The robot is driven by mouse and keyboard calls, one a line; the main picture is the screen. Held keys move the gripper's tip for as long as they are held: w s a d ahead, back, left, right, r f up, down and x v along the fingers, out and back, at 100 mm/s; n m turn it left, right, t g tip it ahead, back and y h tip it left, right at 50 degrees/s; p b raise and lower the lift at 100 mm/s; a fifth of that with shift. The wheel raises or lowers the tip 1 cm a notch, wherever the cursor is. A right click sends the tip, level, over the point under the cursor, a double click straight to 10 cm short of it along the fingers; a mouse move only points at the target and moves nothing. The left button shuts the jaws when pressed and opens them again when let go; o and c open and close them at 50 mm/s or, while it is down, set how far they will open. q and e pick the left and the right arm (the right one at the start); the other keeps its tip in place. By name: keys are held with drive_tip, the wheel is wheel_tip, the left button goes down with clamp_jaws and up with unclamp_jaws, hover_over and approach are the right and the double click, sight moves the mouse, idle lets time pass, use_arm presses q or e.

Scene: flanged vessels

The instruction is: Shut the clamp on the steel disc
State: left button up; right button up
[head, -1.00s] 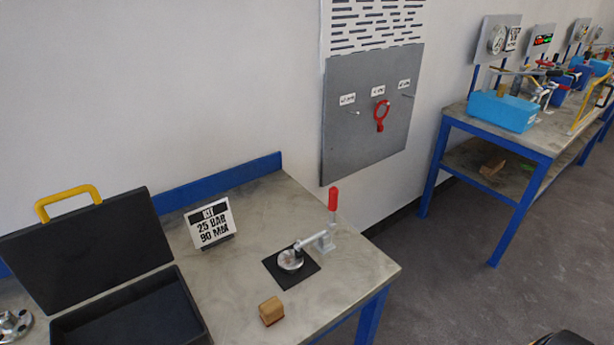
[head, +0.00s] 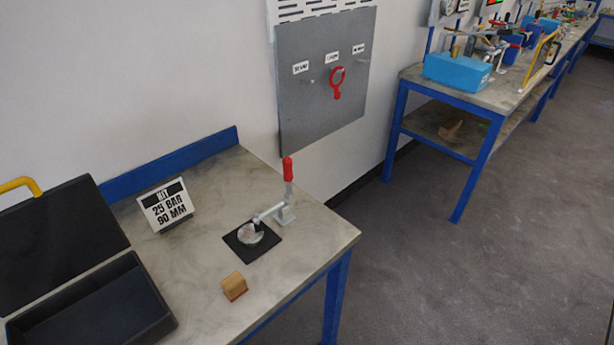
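The steel disc (head: 250,234) lies on a black square pad (head: 243,250) on the near workbench. A toggle clamp with a red upright handle (head: 288,169) stands at the pad's right rear. Its grey arm (head: 268,212) reaches over the disc, and a dark tip is at the disc. I cannot tell from here whether the tip presses on it. Neither of my grippers is in view.
A wooden block (head: 234,286) sits in front of the pad. A sign (head: 166,206) reading 25 BAR 90 MM and an open black case (head: 95,305) are to the left. Clear floor lies right.

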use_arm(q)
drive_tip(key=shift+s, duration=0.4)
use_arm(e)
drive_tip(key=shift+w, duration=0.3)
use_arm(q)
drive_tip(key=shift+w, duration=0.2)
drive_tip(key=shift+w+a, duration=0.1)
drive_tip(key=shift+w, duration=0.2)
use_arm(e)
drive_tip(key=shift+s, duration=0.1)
